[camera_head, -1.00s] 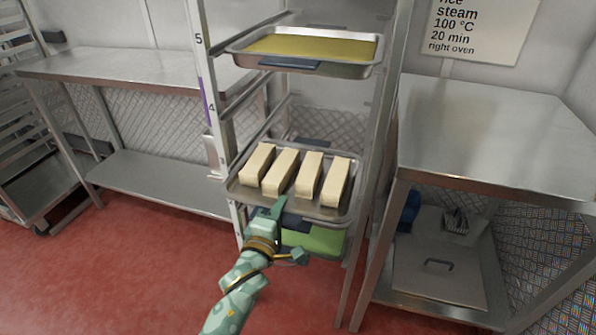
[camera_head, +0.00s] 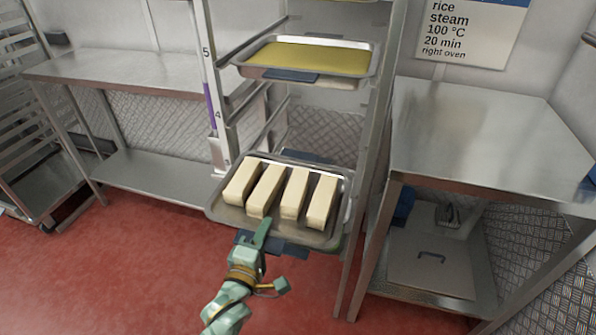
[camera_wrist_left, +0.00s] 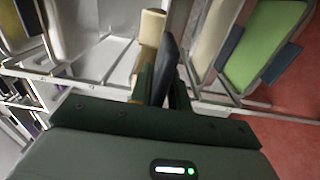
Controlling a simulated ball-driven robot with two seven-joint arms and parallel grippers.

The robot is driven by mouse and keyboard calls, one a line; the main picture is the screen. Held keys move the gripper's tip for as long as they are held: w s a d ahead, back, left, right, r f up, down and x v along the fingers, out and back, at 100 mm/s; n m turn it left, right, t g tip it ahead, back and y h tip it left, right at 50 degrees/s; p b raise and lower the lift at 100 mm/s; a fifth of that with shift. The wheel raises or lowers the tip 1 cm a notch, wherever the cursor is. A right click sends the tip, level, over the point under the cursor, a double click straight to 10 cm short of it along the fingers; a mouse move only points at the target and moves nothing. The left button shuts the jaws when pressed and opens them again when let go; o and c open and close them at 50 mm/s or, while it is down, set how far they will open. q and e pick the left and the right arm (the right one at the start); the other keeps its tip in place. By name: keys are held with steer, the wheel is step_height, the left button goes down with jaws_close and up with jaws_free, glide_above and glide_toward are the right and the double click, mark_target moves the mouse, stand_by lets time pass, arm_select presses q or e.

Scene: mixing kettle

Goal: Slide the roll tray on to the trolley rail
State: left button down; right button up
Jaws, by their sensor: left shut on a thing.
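The roll tray (camera_head: 228,217) is a shallow steel tray with several pale, long rolls (camera_head: 294,192) side by side. Its far part is between the posts of the trolley (camera_head: 213,110) and its near part sticks out towards me. Whether its edges rest on a rail, I cannot tell. My left gripper (camera_head: 263,230) is shut on the dark blue tray handle (camera_head: 288,248) at the front edge. In the left wrist view, the handle (camera_wrist_left: 168,62) stands between the two fingers. My right gripper is not in view.
A tray with yellow content (camera_head: 310,58) sits higher in the trolley. A green-filled tray (camera_wrist_left: 262,45) shows in the left wrist view. Steel tables stand left (camera_head: 130,72) and right (camera_head: 480,130) of the trolley. The red floor (camera_head: 120,270) in front is clear.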

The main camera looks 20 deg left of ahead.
arm_select(q)
steer(key=s, duration=0.1)
steer(key=s+d, duration=0.1)
steer(key=s+p, duration=0.1)
steer(key=shift+s+d+f, duration=0.1)
steer(key=shift+s+d, duration=0.15)
steer(key=s+p, duration=0.5)
steer(key=s, duration=0.7)
steer(key=shift+s+a, duration=0.2)
steer(key=shift+a, duration=0.05)
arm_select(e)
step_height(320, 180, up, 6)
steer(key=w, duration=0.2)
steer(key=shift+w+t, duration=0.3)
arm_select(q)
steer(key=shift+f, duration=0.1)
